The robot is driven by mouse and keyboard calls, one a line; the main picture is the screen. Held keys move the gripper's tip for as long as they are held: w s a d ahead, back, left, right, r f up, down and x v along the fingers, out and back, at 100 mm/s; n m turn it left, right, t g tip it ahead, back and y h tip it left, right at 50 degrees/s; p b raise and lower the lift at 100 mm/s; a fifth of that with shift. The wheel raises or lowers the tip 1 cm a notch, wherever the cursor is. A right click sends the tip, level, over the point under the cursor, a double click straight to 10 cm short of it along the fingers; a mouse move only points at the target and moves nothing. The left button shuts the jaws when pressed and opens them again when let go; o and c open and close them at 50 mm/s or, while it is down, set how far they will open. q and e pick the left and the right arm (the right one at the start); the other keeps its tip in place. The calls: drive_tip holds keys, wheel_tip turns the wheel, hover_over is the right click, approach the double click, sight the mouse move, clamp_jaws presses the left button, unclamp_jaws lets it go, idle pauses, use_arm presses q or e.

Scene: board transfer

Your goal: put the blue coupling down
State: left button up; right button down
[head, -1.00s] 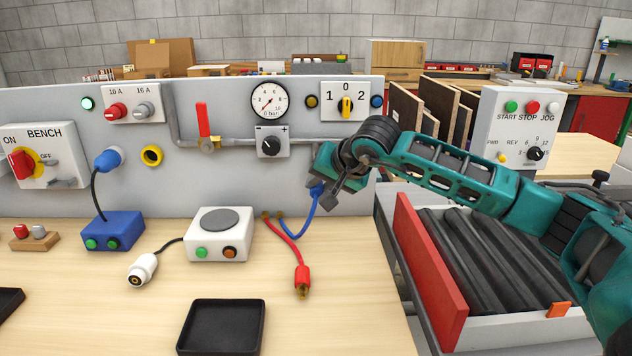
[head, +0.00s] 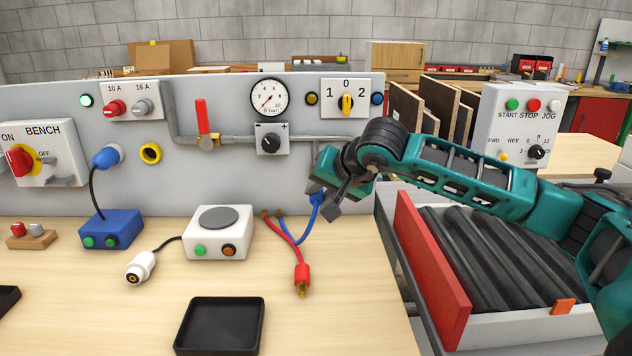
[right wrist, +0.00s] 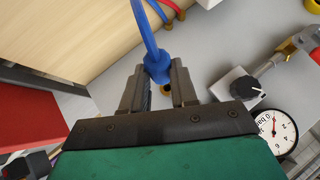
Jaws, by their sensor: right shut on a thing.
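The blue coupling (right wrist: 158,66) sits at the end of a blue hose, between the fingers of my right gripper (right wrist: 160,85) in the right wrist view. The gripper is shut on it. In the head view my right gripper (head: 325,195) is in front of the grey panel's right end, above the bench's back right edge. The coupling (head: 317,197) is partly hidden by the gripper there. The blue hose (head: 303,230) hangs from it down to the back of the bench (head: 345,285). My left gripper is not in view.
A red hose with a red coupling (head: 301,274) lies on the bench left of the blue hose. A black tray (head: 220,325) is at the front and a white box (head: 218,232) stands behind it. A roller conveyor (head: 480,260) with a red side board is to the right.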

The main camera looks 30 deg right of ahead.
drive_tip(key=shift+s+a, duration=0.3)
drive_tip(key=shift+s, duration=0.15)
use_arm(q)
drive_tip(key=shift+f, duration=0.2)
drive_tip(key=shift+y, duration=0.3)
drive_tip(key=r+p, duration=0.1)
drive_tip(key=p, duration=0.1)
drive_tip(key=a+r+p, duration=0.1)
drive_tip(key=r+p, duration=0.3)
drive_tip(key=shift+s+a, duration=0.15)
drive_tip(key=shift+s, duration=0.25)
use_arm(e)
drive_tip(key=s+a+r, duration=0.2)
drive_tip(key=a+r, duration=0.3)
drive_tip(key=a, duration=0.2)
drive_tip(key=s+a+r, duration=0.2)
drive_tip(key=a+r, duration=0.3)
drive_tip(key=a, duration=0.2)
drive_tip(key=shift+s+a+r, duration=0.2)
drive_tip(key=shift+s+r, duration=0.05)
drive_tip(key=shift+r, duration=0.1)
drive_tip(key=shift+f, duration=0.1)
